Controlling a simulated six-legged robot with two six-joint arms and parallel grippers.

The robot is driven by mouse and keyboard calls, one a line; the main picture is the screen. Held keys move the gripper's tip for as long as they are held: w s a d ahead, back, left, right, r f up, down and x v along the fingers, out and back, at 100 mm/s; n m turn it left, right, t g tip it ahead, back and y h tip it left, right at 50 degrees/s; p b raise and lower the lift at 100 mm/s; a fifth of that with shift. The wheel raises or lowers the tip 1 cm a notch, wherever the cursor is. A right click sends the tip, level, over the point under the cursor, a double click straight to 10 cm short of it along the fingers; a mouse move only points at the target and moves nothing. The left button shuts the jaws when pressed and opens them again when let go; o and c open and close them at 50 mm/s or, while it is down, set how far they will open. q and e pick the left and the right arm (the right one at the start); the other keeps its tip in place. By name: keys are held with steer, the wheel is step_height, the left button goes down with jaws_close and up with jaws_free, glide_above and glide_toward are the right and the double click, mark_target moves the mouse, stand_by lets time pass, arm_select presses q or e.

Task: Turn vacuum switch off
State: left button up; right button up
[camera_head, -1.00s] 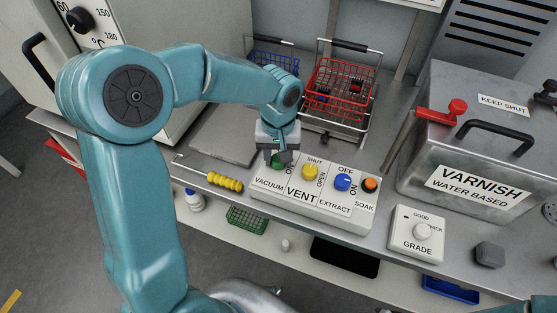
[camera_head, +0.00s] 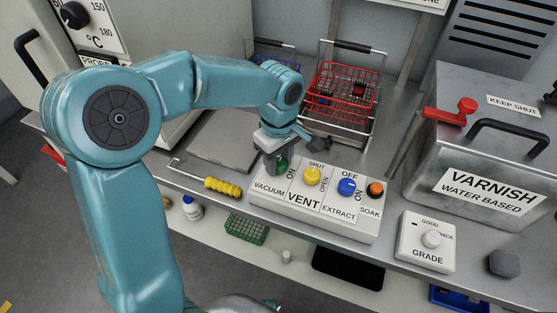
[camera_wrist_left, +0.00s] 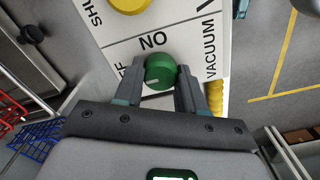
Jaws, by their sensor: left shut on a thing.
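The green vacuum knob (camera_wrist_left: 160,69) sits on the white switch panel (camera_head: 258,203), above the VACUUM label. My left gripper (camera_head: 278,163) is shut on this knob, with one finger on each side of it in the left wrist view (camera_wrist_left: 161,82). A short pale mark shows on the knob's left side, toward the partly hidden OFF label. The ON label (camera_wrist_left: 153,40) shows beside the knob. In the head view my gripper hides much of the knob (camera_head: 282,163). My right gripper is not in view.
Close by on the panel are the yellow vent knob (camera_head: 312,176), blue extract knob (camera_head: 347,187) and orange soak button (camera_head: 375,190). A red wire basket (camera_head: 345,84) stands behind. A yellow-handled hook (camera_head: 222,187) lies left of the panel. The varnish tank (camera_head: 478,150) is at right.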

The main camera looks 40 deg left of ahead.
mark_target(279, 162)
arm_select(q)
steer(key=shift+w+r+n, duration=0.1)
steer(key=shift+r+n, duration=0.05)
steer(key=shift+n, duration=0.15)
steer(key=o, duration=1.1)
steer(key=shift+c, duration=0.2)
step_height(279, 162, up, 16)
steer(key=p, duration=0.2)
steer(key=shift+r, duration=0.15)
